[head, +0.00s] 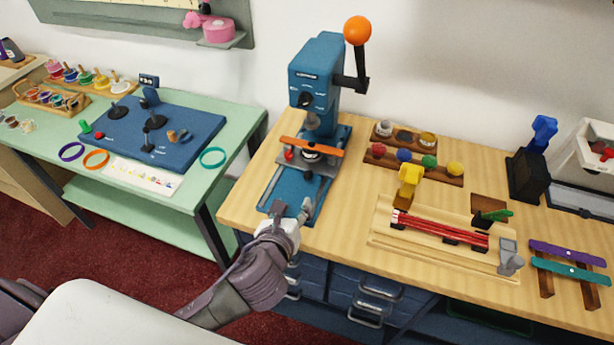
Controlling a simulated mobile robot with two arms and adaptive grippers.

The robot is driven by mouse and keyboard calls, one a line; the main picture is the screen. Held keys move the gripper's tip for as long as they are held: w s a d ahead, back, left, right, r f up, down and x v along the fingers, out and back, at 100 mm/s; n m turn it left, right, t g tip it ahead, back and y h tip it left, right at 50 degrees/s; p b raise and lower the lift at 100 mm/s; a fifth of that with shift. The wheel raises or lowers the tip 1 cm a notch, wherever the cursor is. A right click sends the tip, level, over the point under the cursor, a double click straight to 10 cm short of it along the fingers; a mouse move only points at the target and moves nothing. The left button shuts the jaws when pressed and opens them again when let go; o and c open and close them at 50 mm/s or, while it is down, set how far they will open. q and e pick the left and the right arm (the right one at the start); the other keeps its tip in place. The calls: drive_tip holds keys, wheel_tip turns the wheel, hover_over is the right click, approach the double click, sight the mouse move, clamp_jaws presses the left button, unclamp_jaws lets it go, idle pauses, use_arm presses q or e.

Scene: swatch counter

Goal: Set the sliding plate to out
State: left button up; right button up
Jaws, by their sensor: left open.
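The blue press (318,62) stands at the left end of the wooden counter, with its lever and orange ball raised. Its grey sliding plate (322,168) sits on the blue base rails (284,186), under the press head and towards the back. A red knob (288,155) is at the plate's left side, and an orange bar (325,149) lies across above it. My left gripper (293,209) is open and empty at the front end of the base, apart from the plate. It hides part of the base's front. My right gripper is not in view.
To the right, a wooden fixture (385,236) holds red rods, and a rack of coloured balls (375,154) stands behind it. A green table (240,112) with a blue panel stands left, across a gap. Drawers with handles (374,292) are below the counter.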

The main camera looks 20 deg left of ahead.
sight(307, 178)
use_arm(q)
drive_tip(key=shift+w+d+r+m, duration=0.1)
drive_tip(key=shift+w+r+m, duration=0.1)
drive_tip(key=shift+m, duration=0.2)
drive_tip(key=shift+w, duration=0.3)
drive_tip(key=x, duration=1.3)
drive_tip(key=shift+f+p, duration=0.1)
drive_tip(key=shift+p, duration=0.2)
clamp_jaws()
